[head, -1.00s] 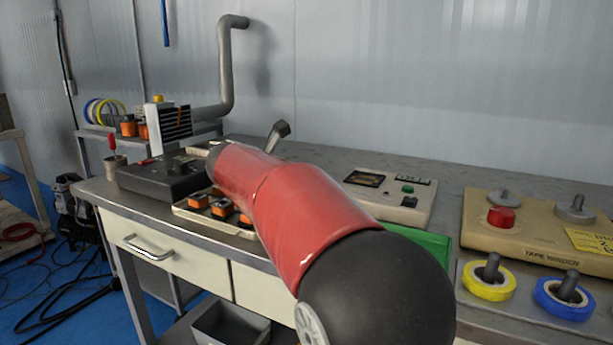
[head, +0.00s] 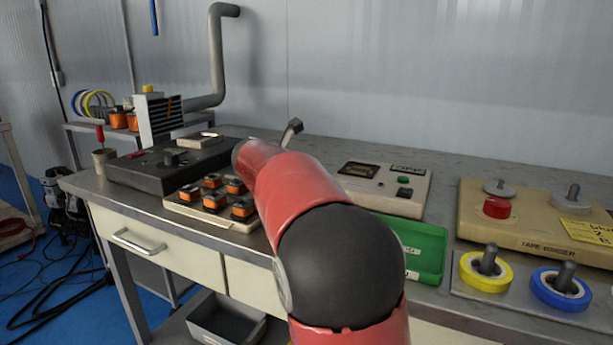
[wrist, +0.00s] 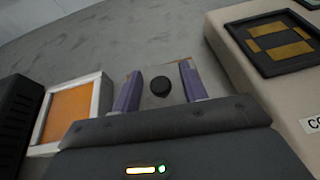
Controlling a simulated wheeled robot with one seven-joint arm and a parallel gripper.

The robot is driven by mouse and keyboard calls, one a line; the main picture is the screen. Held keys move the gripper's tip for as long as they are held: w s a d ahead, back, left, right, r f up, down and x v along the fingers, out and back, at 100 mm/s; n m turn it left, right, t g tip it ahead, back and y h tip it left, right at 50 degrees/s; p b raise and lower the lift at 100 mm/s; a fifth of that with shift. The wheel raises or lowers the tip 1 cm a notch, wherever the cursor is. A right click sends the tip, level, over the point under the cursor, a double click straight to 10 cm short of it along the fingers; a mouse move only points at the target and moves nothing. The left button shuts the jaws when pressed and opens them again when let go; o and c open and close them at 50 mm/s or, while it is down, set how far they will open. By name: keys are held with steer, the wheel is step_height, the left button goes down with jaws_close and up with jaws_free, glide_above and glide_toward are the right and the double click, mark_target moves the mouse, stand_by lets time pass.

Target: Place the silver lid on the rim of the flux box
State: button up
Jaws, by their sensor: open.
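In the wrist view, the silver lid (wrist: 149,102) is a flat, pale square plate with a round black knob, seen between my fingers. My gripper (wrist: 160,84) is open, with one purple finger on each side of the knob. I cannot tell whether the fingers touch the lid. A square box with a pale rim and an orange inside, apparently the flux box (wrist: 96,96), stands open just left of the lid. In the head view my red arm hides the lid, the box and my gripper.
A beige instrument (wrist: 236,48) stands close right of my gripper; it also shows in the head view (head: 410,207). A dark unit is at left (head: 130,172), with a tray of orange parts (head: 244,223) before it. A green bin (head: 432,238) is right of my arm. Bare bench lies beyond the lid.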

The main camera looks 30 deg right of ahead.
steer(key=c, duration=0.9)
jaws_close()
steer(key=shift+r, duration=0.1)
